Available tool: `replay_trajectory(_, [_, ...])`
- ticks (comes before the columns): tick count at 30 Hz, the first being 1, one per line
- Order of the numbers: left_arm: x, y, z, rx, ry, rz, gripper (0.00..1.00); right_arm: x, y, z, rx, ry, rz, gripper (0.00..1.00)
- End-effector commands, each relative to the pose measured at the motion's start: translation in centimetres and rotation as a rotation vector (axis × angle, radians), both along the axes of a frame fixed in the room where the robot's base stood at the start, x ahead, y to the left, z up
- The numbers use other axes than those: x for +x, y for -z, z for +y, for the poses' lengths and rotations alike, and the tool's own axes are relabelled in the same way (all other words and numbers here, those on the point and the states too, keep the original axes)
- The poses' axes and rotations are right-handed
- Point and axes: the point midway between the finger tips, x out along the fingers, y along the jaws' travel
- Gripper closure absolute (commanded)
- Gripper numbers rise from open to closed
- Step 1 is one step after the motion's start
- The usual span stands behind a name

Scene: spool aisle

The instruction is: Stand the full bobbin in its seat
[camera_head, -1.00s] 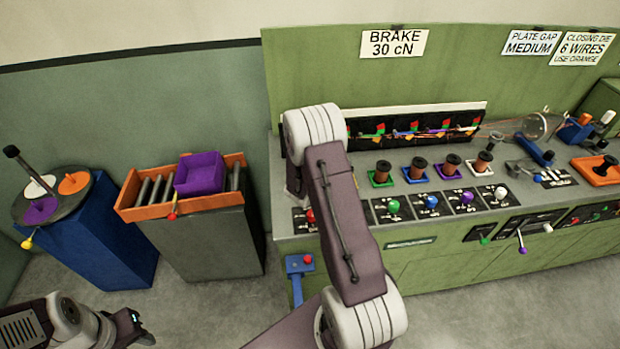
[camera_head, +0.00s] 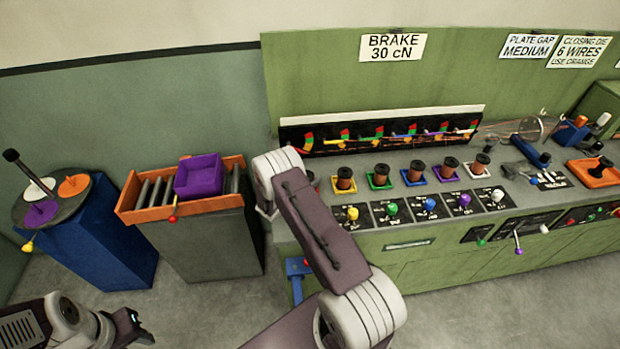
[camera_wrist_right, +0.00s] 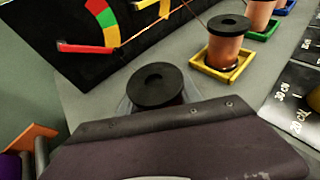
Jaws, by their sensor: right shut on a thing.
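In the right wrist view, a bobbin with a black top flange (camera_wrist_right: 157,86) stands directly in front of my right gripper, which is shut on it. My dark gripper body hides its lower part, so I cannot tell whether it touches a seat. In the head view, my right gripper (camera_head: 266,206) is at the left end of the bench, mostly hidden by my own wrist. The yellow seat (camera_wrist_right: 240,66) with a copper bobbin (camera_wrist_right: 226,42) in it is to the right. My left gripper (camera_head: 132,325) is low at the left, away from the bench; its jaws are unclear.
More bobbins stand in green (camera_head: 380,183), blue, purple and white seats along the green bench (camera_head: 430,262). Coloured knobs line its front. A gauge panel (camera_head: 392,135) stands behind. At left are a purple bin (camera_head: 199,178) on an orange-railed stand and a blue pedestal (camera_head: 110,240).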

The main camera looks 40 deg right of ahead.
Motion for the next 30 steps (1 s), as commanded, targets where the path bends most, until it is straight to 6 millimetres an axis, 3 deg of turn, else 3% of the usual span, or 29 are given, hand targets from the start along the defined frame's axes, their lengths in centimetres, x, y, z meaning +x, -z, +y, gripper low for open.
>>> replay_trajectory(6, [0.0,0.6,0.0,0.0,0.0,0.0,0.64,0.0,0.5,0.0,-0.001,0.0,-0.001,1.0])
replay_trajectory(7, [0.0,0.4,0.0,0.0,0.0,0.0,0.64,0.0,0.3,0.0,0.0,0.0,0.0,0.51])
replay_trajectory(9, [0.0,0.4,0.0,0.0,0.0,0.0,0.64,0.0,0.3,0.0,0.0,0.0,0.0,0.37])
replay_trajectory(20, [0.0,-0.2,0.0,0.0,0.0,0.0,0.64,0.0,-0.3,0.0,0.0,0.0,0.0,0.37])
replay_trajectory(30, [0.0,0.6,0.0,0.0,0.0,0.0,0.64,-2.3,-2.4,5.4,-0.001,-0.005,0.0,0.37])
